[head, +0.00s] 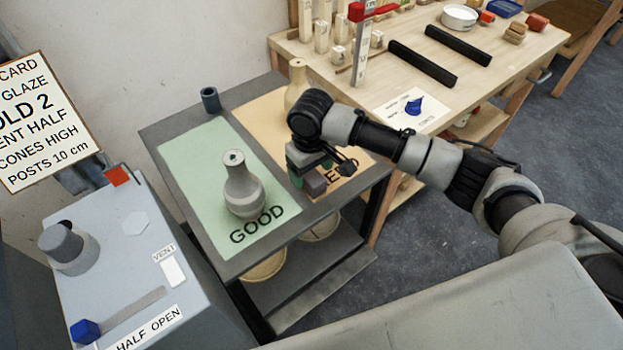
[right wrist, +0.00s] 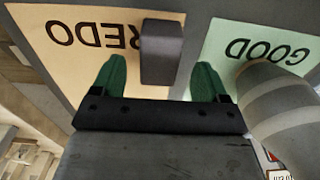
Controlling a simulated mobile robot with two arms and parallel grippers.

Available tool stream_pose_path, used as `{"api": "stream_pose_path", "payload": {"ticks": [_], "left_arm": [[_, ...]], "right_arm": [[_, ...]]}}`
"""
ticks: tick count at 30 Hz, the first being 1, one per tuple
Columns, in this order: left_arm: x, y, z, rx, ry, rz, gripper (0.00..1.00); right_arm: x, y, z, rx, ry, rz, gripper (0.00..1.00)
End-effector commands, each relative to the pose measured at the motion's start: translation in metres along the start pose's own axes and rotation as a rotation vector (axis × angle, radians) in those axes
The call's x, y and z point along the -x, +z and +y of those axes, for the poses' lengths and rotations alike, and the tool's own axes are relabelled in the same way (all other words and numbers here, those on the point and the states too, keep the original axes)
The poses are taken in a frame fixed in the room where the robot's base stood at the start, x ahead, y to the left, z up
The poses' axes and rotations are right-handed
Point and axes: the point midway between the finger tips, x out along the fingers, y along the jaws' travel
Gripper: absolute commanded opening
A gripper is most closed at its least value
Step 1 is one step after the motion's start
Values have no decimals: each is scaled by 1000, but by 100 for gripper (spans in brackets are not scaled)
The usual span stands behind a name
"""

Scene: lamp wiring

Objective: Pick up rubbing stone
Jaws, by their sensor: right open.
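A small dark grey block, the rubbing stone (head: 315,184), is at the edge of the REDO mat beside the grey strip between the two mats. My right gripper (head: 311,170) is over it, pointing down, and hides part of it in the head view. In the right wrist view the rubbing stone (right wrist: 161,50) shows between the two green fingertips of the right gripper (right wrist: 160,80). The fingers are open, with a gap on each side of the stone. My left gripper is not in view.
A grey bottle-shaped vase (head: 242,188) stands on the green GOOD mat (head: 190,160), close left of the gripper. A beige bottle (head: 297,78) stands behind on the REDO mat. A dark cup (head: 210,100) is at the back left. A wooden bench (head: 490,75) is at right.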

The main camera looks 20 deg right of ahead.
Motion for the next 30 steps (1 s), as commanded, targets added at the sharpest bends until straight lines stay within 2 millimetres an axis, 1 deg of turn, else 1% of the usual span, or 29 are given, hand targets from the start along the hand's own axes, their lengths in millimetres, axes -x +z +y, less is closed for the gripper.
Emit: {"api": "stream_pose_path", "payload": {"ticks": [3,7,10,15,16,27,28,30], "left_arm": [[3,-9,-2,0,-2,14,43],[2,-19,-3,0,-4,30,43],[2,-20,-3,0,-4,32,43],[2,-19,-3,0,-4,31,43],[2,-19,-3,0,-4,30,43],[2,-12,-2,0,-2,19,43],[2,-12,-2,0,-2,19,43],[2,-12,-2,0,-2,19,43]], "right_arm": [[-19,2,1,-1,2,-3,74],[-35,2,1,-1,2,-2,74],[-39,2,0,0,1,0,74],[-39,2,0,1,1,0,74],[-39,2,0,1,1,0,73],[-39,2,1,1,1,0,16],[-38,2,1,1,1,2,14],[-38,2,1,1,1,2,14]]}}
